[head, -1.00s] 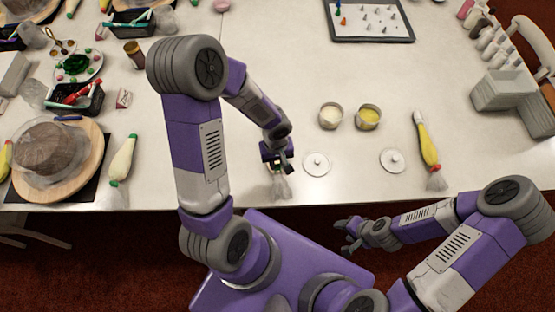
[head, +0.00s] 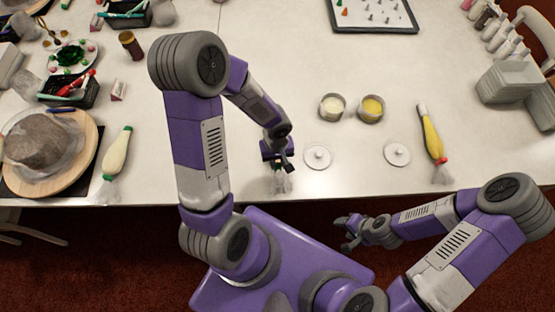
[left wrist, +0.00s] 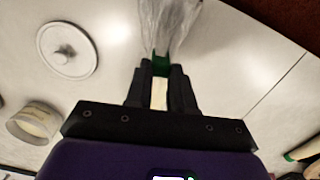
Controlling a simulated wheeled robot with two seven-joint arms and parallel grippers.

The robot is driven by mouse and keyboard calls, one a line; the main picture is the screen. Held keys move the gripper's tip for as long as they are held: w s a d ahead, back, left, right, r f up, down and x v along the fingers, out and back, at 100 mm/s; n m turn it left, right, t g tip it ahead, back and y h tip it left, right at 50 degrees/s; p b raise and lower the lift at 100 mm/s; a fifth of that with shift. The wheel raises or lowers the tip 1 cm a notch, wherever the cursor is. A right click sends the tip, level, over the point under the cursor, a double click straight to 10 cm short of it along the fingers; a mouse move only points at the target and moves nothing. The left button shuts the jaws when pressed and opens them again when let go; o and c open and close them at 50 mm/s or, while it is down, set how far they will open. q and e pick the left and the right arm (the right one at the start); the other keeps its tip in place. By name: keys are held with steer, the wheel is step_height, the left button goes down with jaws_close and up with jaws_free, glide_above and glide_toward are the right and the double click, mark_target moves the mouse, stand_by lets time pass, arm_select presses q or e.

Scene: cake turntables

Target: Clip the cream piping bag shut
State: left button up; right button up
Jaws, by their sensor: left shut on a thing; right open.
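My left gripper (head: 278,165) points down at the table near its front edge and is shut on a narrow cream-white piece, apparently the cream piping bag (left wrist: 159,94). A green band (left wrist: 161,62) shows just past its fingertips. Clear crumpled film (left wrist: 168,25) fans out beyond it, also seen below the gripper in the head view (head: 281,185). The rest of the held thing is hidden by the gripper. Another cream-filled bag with a green end (head: 117,153) lies to the left. My right gripper (head: 349,232) is open and empty, in front of the table edge.
Two round white lids (head: 318,156) (head: 397,154) and two small bowls (head: 332,107) (head: 371,108) stand to the right. A yellow bag with a red band (head: 432,135) lies further right. A cake board (head: 83,165) is at far left. The table between has free room.

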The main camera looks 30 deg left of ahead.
arm_select(q)
steer(key=shift+w+b, duration=0.1)
steer(key=shift+b, duration=0.35)
stand_by(0.6)
steer(key=shift+f+b, duration=1.45)
steer(key=shift+b, duration=0.35)
stand_by(1.1)
steer(key=o, duration=0.9)
steer(key=shift+o, duration=0.2)
steer(key=shift+r, duration=0.15)
steer(key=shift+r+p, duration=2.35)
steer(key=shift+r, duration=0.6)
steer(key=shift+f, duration=0.15)
